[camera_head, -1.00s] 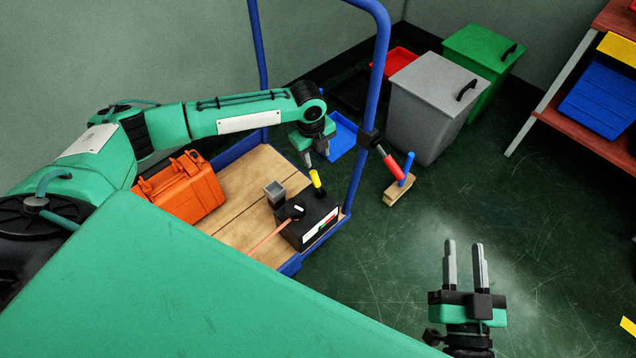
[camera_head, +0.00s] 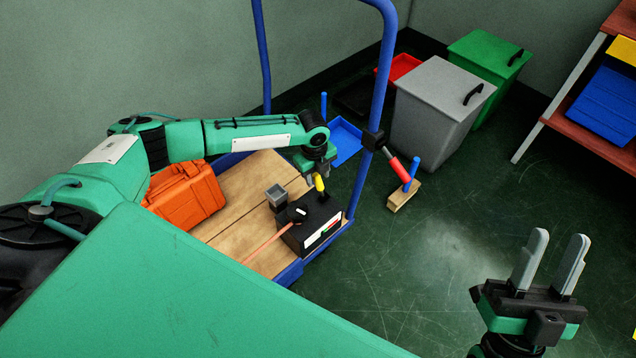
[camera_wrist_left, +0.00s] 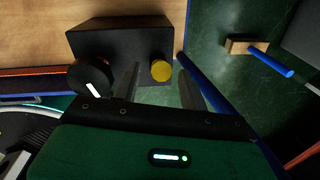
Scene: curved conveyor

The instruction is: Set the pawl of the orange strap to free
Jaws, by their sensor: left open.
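A black box (camera_head: 312,222) sits at the cart's near right corner, with a black knob (camera_head: 297,213) marked in white, a small grey block and a red-green-white front strip. The orange strap (camera_head: 266,243) runs from the box toward the lower left. A yellow-tipped lever (camera_head: 320,183) stands on the box. I cannot tell for sure which part is the pawl. My left gripper (camera_head: 318,172) is open, just above and behind the lever. In the left wrist view the yellow tip (camera_wrist_left: 161,70) lies between the open fingers, with no clear contact. My right gripper (camera_head: 551,264) is open and empty over the floor.
An orange case (camera_head: 186,194) lies on the wooden cart deck (camera_head: 240,215). The cart's blue upright (camera_head: 374,110) with a red-handled clamp stands close right of my left gripper. Grey (camera_head: 436,106) and green bins stand behind.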

